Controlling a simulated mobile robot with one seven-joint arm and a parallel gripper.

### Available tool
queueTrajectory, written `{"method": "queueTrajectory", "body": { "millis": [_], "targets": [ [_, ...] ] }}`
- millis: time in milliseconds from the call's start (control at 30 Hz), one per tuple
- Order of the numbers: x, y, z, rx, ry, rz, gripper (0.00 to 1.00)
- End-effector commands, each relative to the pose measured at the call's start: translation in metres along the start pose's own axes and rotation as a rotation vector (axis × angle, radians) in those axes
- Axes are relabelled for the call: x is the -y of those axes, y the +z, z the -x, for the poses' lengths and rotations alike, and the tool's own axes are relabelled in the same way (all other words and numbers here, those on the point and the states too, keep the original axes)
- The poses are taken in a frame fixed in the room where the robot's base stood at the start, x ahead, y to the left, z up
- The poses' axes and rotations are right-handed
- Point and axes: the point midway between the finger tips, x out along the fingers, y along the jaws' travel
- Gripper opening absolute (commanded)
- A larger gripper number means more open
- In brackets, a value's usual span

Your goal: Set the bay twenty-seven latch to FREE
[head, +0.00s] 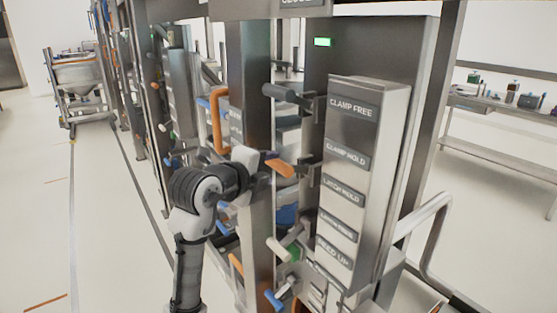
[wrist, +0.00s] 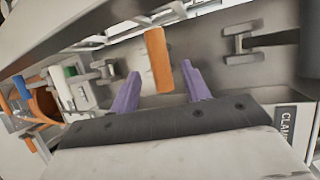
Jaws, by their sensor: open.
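The orange lever (head: 281,168) sticks out left of the label panel, level with the space between the CLAMP HOLD and LATCH HOLD (head: 343,189) plates. The LATCH FREE plate (head: 337,224) is just below. I take this lever as the latch; no bay number is readable. My gripper (wrist: 161,80) is open. In the wrist view the orange handle (wrist: 157,50) shows between and beyond the two purple fingertips, with visible gaps on both sides. Contact is not seen. In the head view the fingers are mostly hidden behind the steel post and my wrist.
A dark lever (head: 287,94) sits above, by CLAMP FREE; its bracket shows right in the wrist view (wrist: 240,48). White and green handles (head: 290,250) sit below. A steel post (head: 257,120) stands close beside my wrist. A green lamp (head: 323,42) is lit. Floor left is open.

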Motion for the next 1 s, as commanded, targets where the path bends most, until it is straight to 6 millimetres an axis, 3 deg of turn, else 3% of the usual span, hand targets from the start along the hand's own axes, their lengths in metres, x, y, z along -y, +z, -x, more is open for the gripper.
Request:
{"method": "queueTrajectory", "body": {
  "millis": [100, 300, 700, 1000],
  "targets": [
    [0.002, 0.000, -0.022, -0.003, 0.002, 0.003, 0.47],
    [0.001, 0.000, -0.046, -0.001, 0.000, 0.002, 0.47],
    [0.000, 0.000, -0.053, 0.001, -0.001, 0.001, 0.46],
    [0.000, 0.000, -0.052, 0.001, -0.001, 0.001, 0.06]
  ]
}}
